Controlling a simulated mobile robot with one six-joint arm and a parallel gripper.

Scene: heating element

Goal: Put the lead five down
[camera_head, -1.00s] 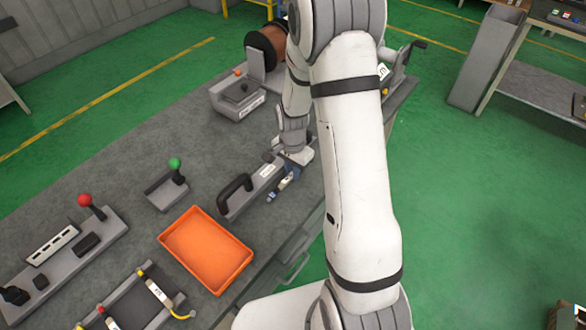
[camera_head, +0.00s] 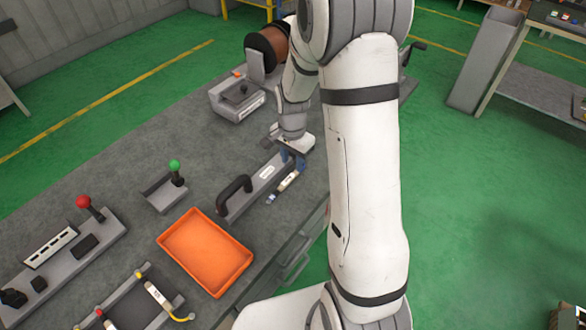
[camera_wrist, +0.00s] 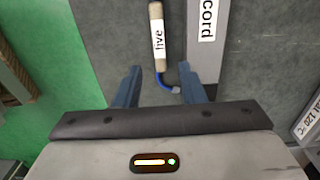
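Lead five is a short cream stick with a white "five" label (camera_wrist: 158,38) and a blue wire end. It lies on the grey bench top, alongside the "cord" fixture, and also shows in the head view (camera_head: 288,182). My gripper (camera_wrist: 160,80) is open, its two blue fingers spread apart. The lead's blue wire end lies between the fingertips in the wrist view, with a gap on both sides. In the head view the gripper (camera_head: 292,160) is at the lead's upper end; its fingers are partly hidden by my wrist.
The grey "cord" fixture (camera_wrist: 206,55) with a black handle (camera_head: 235,193) is close beside the lead. An orange tray (camera_head: 245,266) is nearer the front. Another lead (camera_head: 158,295) lies in a rack. The bench's right edge drops to green floor.

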